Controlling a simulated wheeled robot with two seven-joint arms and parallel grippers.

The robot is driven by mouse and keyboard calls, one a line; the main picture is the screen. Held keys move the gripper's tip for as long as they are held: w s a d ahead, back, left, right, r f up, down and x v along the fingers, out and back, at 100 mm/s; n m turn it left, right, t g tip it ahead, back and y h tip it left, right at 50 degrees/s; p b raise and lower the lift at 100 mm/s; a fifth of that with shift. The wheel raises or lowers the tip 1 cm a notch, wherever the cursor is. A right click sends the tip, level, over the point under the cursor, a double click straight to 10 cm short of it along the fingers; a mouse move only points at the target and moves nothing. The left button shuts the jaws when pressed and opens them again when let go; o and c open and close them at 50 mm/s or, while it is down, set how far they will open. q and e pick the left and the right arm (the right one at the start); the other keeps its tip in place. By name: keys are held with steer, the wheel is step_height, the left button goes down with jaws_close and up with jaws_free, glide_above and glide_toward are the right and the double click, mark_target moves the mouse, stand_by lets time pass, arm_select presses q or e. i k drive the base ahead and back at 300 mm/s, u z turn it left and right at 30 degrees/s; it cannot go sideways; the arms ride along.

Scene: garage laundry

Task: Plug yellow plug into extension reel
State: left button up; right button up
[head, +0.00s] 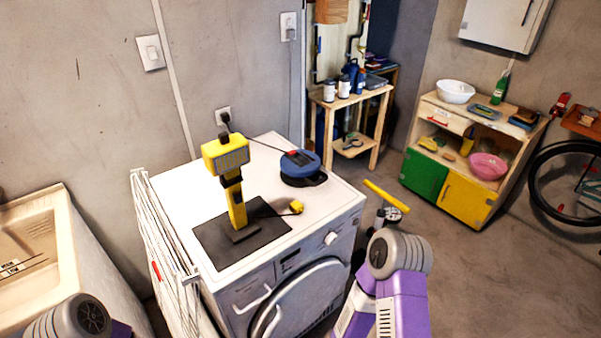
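A small yellow plug (296,207) lies on the white washing machine's top, at the right edge of a dark mat (215,248). A dark cord seems to run from it towards a yellow work light (226,160), which stands upright on the mat. The blue extension reel (300,164) sits farther back on the machine top, apart from the plug; its sockets are too small to make out. Parts of both my arms show along the bottom, at the left corner and right of the machine. Neither gripper's fingers are in view.
A black plug sits in the wall outlet (223,116), its cord leading towards the reel. A white drying rack (160,250) stands against the machine's left side. A yellow-handled upright item (387,196) stands to the right. The machine's top (180,188) is clear left of the light.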

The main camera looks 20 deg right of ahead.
mark_target(302, 169)
steer(key=k, duration=0.5)
steer(key=z, duration=1.15)
steer(key=i, duration=1)
steer(key=u, duration=2.15)
steer(key=i, duration=0.1)
steer(key=z, duration=0.05)
